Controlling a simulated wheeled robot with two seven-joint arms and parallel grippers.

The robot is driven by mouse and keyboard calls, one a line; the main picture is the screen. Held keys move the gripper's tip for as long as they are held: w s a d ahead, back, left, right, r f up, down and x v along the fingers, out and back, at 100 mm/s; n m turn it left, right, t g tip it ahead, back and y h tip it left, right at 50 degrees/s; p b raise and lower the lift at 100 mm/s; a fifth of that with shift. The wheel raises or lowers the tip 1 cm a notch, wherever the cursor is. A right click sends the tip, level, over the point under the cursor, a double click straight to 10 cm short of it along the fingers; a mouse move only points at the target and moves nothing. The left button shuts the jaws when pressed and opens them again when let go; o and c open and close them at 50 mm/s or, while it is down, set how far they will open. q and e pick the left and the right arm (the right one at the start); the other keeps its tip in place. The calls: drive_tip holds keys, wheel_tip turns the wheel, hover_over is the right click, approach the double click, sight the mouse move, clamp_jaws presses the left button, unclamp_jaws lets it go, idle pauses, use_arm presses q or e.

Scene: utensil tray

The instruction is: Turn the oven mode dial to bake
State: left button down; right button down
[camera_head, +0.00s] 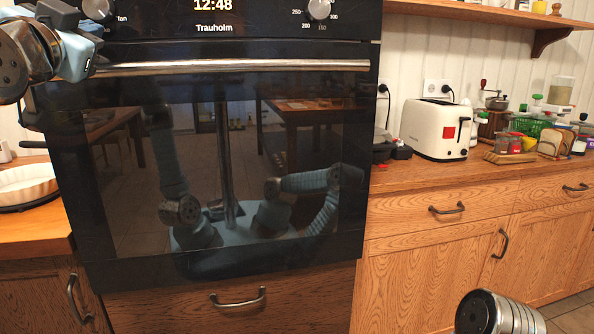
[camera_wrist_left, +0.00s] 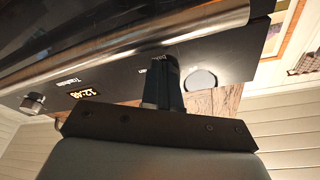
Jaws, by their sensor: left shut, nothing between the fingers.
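The oven's mode dial (camera_head: 98,7) is a round silver knob at the left end of the black control panel, cut by the top edge of the head view. In the left wrist view the dial (camera_wrist_left: 200,79) appears beside my fingers, with small lettering partly covered by them. Its pointer cannot be made out. My left gripper (camera_head: 66,15) is at the upper left, close to the panel and left of the dial. In the wrist view its dark fingers (camera_wrist_left: 164,75) are together and empty; contact with the dial cannot be told. My right gripper is out of view.
A second dial (camera_head: 320,8) with temperature numbers is at the panel's right, past the clock display (camera_head: 213,5). The oven handle (camera_head: 230,67) runs below the panel. A white toaster (camera_head: 435,129) stands on the right counter; a white dish (camera_head: 28,184) is at left.

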use_arm(q)
drive_tip(key=shift+w+a, duration=0.2)
drive_tip(key=shift+w, duration=0.25)
drive_tip(key=shift+r, duration=0.15)
idle(0.3)
drive_tip(key=shift+s+a+r, duration=0.1)
drive_tip(key=shift+a, duration=0.15)
drive_tip(key=shift+a+r, duration=0.1)
drive_tip(key=shift+a, duration=0.15)
drive_tip(key=shift+s+a+f+b, duration=0.1)
drive_tip(key=shift+f+b, duration=0.3)
drive_tip(key=shift+f, duration=0.05)
drive_tip(key=shift+s, duration=0.15)
drive_tip(key=shift+d+r+b+v, duration=0.15)
drive_tip(key=shift+b+v, duration=0.3)
drive_tip(key=shift+v, duration=0.45)
drive_tip(key=shift+d+r+b+v, duration=0.1)
drive_tip(key=shift+r+b+v, duration=0.1)
drive_tip(key=shift+b+v, duration=0.55)
drive_tip(key=shift+d+r+b+v, duration=0.1)
drive_tip(key=shift+r+b+v, duration=0.1)
drive_tip(key=shift+v, duration=0.9)
